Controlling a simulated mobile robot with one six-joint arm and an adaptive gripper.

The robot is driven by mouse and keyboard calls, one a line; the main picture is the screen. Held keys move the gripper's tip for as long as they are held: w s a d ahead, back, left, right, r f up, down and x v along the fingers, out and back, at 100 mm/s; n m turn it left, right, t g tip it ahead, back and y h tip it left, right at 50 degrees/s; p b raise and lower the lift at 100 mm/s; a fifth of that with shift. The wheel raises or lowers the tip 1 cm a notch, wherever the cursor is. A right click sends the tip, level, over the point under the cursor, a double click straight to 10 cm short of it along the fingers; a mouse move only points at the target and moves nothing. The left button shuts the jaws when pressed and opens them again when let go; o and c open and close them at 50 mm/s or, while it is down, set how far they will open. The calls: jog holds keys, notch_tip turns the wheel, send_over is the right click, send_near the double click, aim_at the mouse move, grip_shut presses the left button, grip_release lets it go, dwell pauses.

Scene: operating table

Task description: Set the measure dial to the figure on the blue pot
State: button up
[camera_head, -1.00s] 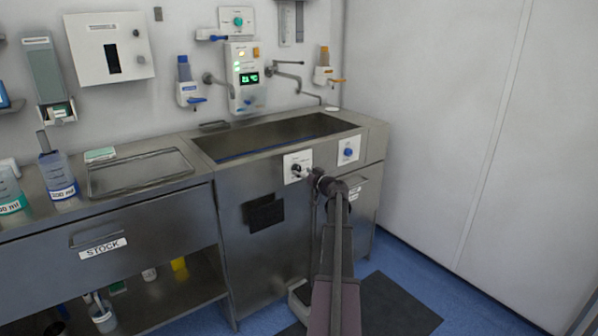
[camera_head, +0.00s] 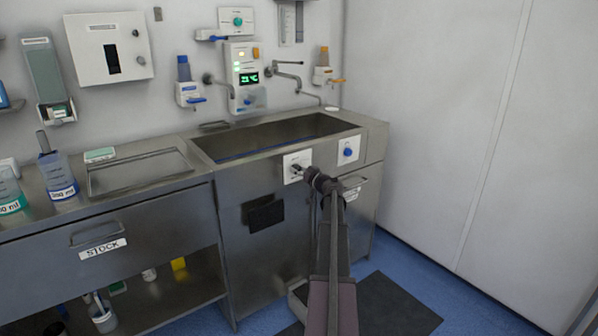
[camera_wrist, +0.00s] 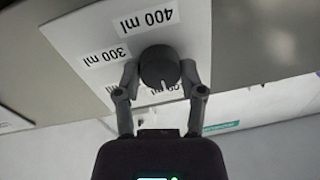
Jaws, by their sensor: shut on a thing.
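The measure dial is a dark round knob (camera_wrist: 158,62) on a white plate (camera_wrist: 85,32), seen upside down in the wrist view. My gripper (camera_wrist: 160,78) is shut on it, one finger on each side. A short white mark shows at the knob's lower edge in that picture. The labels 400 ml and 300 ml are readable; lower labels are partly hidden by the fingers and knob. In the head view the dial's plate (camera_head: 290,160) is on the sink front. The blue pot (camera_head: 55,172) stands on the left counter; its label appears to read 200 ml.
A second white plate with a blue knob (camera_head: 348,151) is right of the dial. A teal pot (camera_head: 8,188) stands left of the blue pot. The sink basin (camera_head: 280,135) is above the dial. Floor is free at the right.

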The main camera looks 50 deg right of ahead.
jog(key=shift+m, duration=0.4)
jog(key=m, duration=0.5)
jog(key=shift+w+d+b, duration=0.1)
jog(key=shift+b, duration=0.3)
jog(key=m, duration=0.6)
jog(key=shift+t+h, duration=0.3)
jog(key=shift+h, duration=0.1)
jog(key=m, duration=0.6)
jog(key=shift+m+h+b, duration=0.3)
jog(key=shift+m, duration=0.1)
jog(key=m, duration=0.6)
jog(key=shift+h, duration=0.3)
jog(key=shift+m, duration=0.3)
jog(key=o, duration=1.2)
jog(key=shift+w+f, duration=0.1)
jog(key=shift+c, duration=0.2)
